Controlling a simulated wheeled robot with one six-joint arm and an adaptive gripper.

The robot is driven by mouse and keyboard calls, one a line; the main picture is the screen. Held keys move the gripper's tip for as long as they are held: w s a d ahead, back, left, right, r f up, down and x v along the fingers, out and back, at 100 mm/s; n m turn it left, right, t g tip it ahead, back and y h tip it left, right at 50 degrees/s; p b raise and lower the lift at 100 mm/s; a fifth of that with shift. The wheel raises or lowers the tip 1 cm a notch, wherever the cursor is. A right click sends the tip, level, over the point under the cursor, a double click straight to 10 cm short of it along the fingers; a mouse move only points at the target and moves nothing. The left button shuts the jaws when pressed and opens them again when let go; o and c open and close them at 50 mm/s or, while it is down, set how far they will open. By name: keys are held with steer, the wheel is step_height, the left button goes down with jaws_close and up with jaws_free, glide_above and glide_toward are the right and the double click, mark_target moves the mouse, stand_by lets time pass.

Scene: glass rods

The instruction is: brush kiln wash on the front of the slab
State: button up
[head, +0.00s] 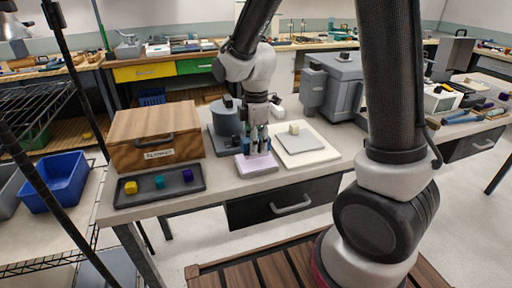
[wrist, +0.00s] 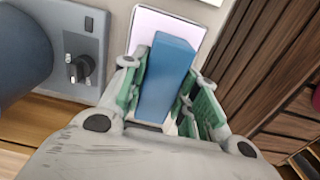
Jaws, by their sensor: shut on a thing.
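My gripper (head: 256,141) points down over the workbench, just above a pale lilac flat block (head: 257,164). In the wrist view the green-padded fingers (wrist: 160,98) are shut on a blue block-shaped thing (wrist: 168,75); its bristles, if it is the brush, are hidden. The lilac block (wrist: 146,24) lies under and beyond it; I cannot tell whether they touch. I cannot tell which of these is the slab.
Left of my gripper are a wooden box (head: 152,125) labelled "BLANKET" and a dark tray (head: 150,197) with yellow, teal and purple cubes. A grey cylinder (head: 226,118) stands close behind my gripper. A grey boxy machine (head: 337,88) stands at the back right.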

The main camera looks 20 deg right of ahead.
steer(key=shift+r, duration=2.5)
